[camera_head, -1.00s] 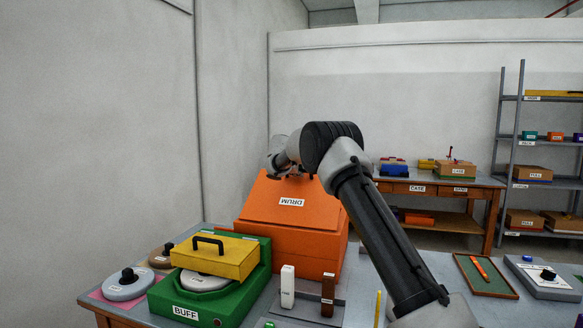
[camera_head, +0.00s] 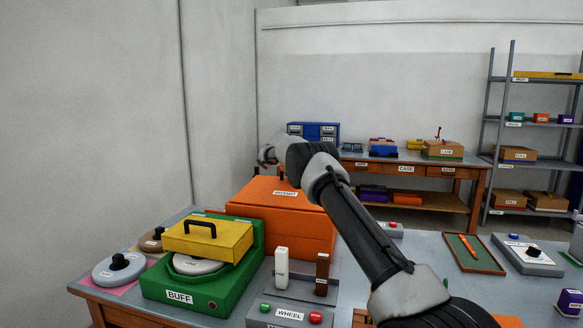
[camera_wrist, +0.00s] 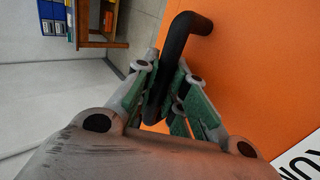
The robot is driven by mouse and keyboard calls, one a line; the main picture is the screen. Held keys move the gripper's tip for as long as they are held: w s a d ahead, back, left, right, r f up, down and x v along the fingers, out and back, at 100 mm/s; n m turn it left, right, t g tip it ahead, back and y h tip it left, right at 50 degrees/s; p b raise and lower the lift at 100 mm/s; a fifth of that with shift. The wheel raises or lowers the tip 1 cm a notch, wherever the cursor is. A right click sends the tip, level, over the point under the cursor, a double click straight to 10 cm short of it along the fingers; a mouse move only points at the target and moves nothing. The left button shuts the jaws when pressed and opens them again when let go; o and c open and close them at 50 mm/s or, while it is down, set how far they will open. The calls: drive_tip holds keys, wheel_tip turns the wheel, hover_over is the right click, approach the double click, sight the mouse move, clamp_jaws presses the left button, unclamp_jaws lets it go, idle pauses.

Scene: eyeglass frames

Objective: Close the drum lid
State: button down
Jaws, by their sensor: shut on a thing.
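The orange drum (camera_head: 305,235) stands at the back of the bench. Its orange lid (camera_head: 250,190) lies nearly flat over the body, with its label foreshortened; I cannot tell whether it is fully seated. In the wrist view the lid's orange face (camera_wrist: 265,65) fills the right side, and its black bar handle (camera_wrist: 182,35) runs between my fingers. My gripper (camera_wrist: 170,98) is shut on this handle. In the head view my gripper (camera_head: 269,168) is small and partly hidden at the lid's far top edge.
A green BUFF box (camera_head: 180,295) with a yellow handled cover (camera_head: 210,242) stands left of the drum. A white block (camera_head: 282,267) and a brown block (camera_head: 322,273) stand in front. The WHEEL panel (camera_head: 265,318) is at the front edge.

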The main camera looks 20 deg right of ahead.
drive_tip(key=shift+w+d+f, duration=0.1)
drive_tip(key=shift+f, duration=1.15)
drive_tip(key=c, duration=1.5)
unclamp_jaws()
drive_tip(key=shift+r, duration=0.1)
drive_tip(key=shift+r, duration=0.1)
drive_tip(key=shift+r, duration=0.15)
drive_tip(key=v, duration=1.1)
drive_tip(key=shift+s+a+r, duration=0.15)
drive_tip(key=shift+s+a, duration=0.05)
drive_tip(key=shift+s, duration=0.1)
